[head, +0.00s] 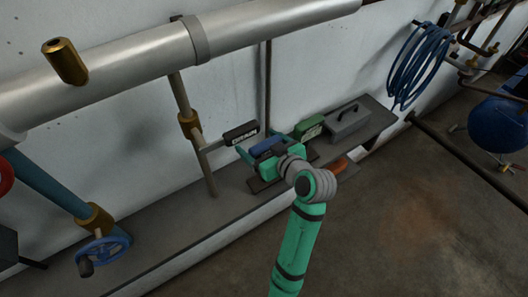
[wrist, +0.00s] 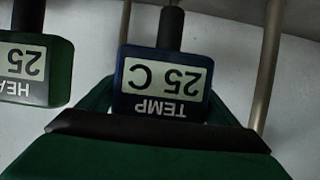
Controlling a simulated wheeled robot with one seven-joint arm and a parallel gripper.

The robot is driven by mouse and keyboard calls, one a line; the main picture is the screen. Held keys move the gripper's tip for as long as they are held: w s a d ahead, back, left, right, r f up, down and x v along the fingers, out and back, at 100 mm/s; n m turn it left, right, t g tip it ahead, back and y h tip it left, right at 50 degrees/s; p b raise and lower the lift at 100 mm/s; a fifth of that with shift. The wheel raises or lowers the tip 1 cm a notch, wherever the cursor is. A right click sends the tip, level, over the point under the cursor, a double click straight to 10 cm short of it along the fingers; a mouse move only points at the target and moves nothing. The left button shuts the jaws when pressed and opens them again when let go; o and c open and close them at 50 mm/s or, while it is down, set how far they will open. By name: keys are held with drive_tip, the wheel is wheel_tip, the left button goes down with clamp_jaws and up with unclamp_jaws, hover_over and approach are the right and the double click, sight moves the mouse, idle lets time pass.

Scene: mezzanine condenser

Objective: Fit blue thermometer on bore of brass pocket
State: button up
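The blue thermometer (head: 266,147) is in the rack row along the wall in the head view. In the wrist view the blue thermometer (wrist: 120,88) fills the middle, its display reading "TEMP 25 C" upside down, its dark stem pointing up the picture. My gripper (head: 257,146) is at it, with green fingers on both sides of its body. I cannot tell whether the fingers press on it or stand slightly apart. The brass pocket (head: 68,64) sticks up, tilted, from the large grey pipe at upper left, with a dark bore in its upper end.
A black instrument (head: 241,133) and a green instrument (head: 310,128) flank the blue thermometer; the green one (wrist: 40,75) is close at left in the wrist view. A grey toolbox (head: 347,122) stands to the right. The large pipe (head: 130,65) and a vertical pipe (head: 181,100) stand left.

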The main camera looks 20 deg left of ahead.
drive_tip(key=c, duration=0.6)
drive_tip(key=shift+r, duration=0.1)
